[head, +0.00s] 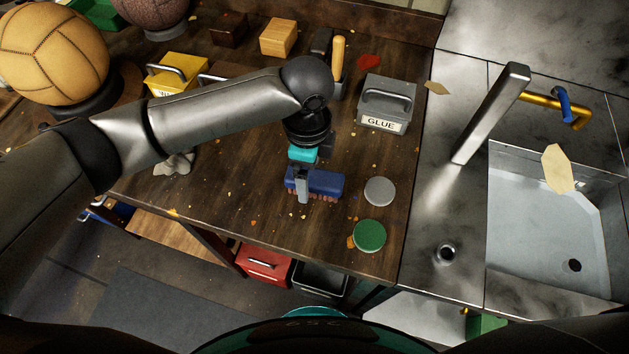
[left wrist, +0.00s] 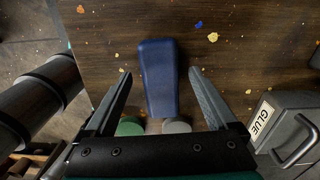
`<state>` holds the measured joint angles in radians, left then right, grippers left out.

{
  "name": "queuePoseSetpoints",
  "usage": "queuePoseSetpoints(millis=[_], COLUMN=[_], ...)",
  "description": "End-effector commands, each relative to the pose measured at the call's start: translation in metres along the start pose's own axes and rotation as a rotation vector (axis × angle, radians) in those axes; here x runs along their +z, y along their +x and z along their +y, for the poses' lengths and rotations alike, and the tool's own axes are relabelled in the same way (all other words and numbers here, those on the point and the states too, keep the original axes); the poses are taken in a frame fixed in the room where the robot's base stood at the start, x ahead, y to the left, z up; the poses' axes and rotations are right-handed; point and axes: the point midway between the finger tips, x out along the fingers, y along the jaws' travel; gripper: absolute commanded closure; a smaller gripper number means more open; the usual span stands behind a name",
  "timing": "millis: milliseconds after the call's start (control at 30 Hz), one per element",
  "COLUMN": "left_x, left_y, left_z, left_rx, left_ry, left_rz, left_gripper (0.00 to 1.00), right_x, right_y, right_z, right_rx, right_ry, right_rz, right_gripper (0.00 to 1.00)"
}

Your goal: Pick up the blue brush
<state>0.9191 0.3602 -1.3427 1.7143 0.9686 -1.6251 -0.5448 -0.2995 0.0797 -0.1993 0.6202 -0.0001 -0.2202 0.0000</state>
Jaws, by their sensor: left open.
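The blue brush (head: 326,183) lies on the wooden workbench, its reddish bristles showing along the front edge. My left gripper (head: 307,180) is over the brush's left part, pointing down, and one finger covers a bit of it. In the left wrist view the brush's smooth blue back (left wrist: 158,78) lies between the two spread fingers of my left gripper (left wrist: 161,73), with a gap on each side. The gripper is open and holds nothing. My right gripper is not in view.
A grey lid (head: 380,191) and a green lid (head: 369,235) lie right of the brush. A grey GLUE box (head: 386,102) stands behind them. A crumpled grey rag (head: 175,163) lies to the left. The sink (head: 540,235) is at the right.

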Motion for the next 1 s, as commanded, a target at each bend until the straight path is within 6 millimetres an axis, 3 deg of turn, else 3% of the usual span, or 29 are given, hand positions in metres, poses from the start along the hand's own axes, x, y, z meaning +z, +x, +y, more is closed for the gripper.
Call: queuePoseSetpoints(millis=[167, 1000], left_x=[0.0, 0.0], left_y=[0.015, 0.018], left_z=[0.0, 0.0], left_rx=[-0.001, -0.001], left_ry=[-0.001, 0.0], left_rz=[0.001, 0.0], left_gripper=[0.09, 0.09], right_x=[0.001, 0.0], right_y=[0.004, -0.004], right_z=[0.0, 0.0], right_rx=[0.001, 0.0], right_ry=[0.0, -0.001], right_rz=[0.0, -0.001], right_gripper=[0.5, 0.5])
